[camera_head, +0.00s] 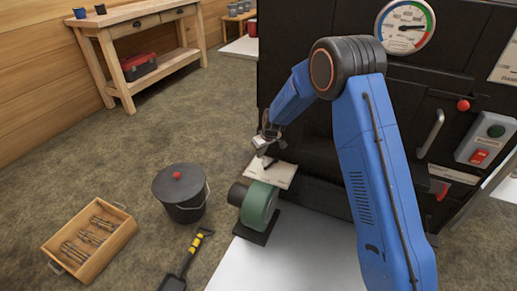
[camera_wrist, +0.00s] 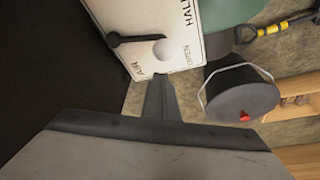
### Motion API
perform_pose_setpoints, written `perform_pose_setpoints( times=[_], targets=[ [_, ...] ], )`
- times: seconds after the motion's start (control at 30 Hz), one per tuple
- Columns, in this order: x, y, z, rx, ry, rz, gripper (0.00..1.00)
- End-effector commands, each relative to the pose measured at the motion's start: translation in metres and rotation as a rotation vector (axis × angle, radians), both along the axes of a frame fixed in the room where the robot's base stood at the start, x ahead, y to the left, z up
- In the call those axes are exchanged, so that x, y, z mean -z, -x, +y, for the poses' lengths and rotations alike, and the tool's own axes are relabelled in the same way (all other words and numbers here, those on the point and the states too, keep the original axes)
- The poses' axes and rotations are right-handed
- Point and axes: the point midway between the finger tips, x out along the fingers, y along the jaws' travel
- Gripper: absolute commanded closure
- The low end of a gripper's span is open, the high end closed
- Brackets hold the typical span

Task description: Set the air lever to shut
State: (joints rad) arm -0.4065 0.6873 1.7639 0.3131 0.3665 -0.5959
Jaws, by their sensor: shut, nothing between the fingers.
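The air lever (camera_wrist: 135,41) is a black bar with a pale ball knob on a white plate (camera_wrist: 150,15). The plate carries the words AIR, HALF and OPEN. The knob is nearer to OPEN than to HALF; the SHUT mark is not in view. My gripper (camera_wrist: 160,82) is shut and empty. Its tips are just beyond the plate's OPEN edge in the wrist view, apart from the knob. In the head view my gripper (camera_head: 266,150) is above the plate.
The green blower (camera_head: 259,206) stands right below the plate. A lidded black bucket (camera_head: 180,205), a shovel (camera_head: 185,263) and a wooden crate (camera_head: 92,240) are on the floor to the left. The black evaporator (camera_head: 300,30) fills the right. Open floor lies beyond the bucket.

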Motion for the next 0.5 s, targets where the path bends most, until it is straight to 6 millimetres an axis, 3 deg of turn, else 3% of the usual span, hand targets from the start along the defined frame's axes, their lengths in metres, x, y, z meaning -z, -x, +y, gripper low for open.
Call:
perform_pose_setpoints(
  times=[0.5],
  targets=[
    [0.0041, 0.0103, -0.0091, 0.000, 0.000, 0.000, 1.00]
  ],
)
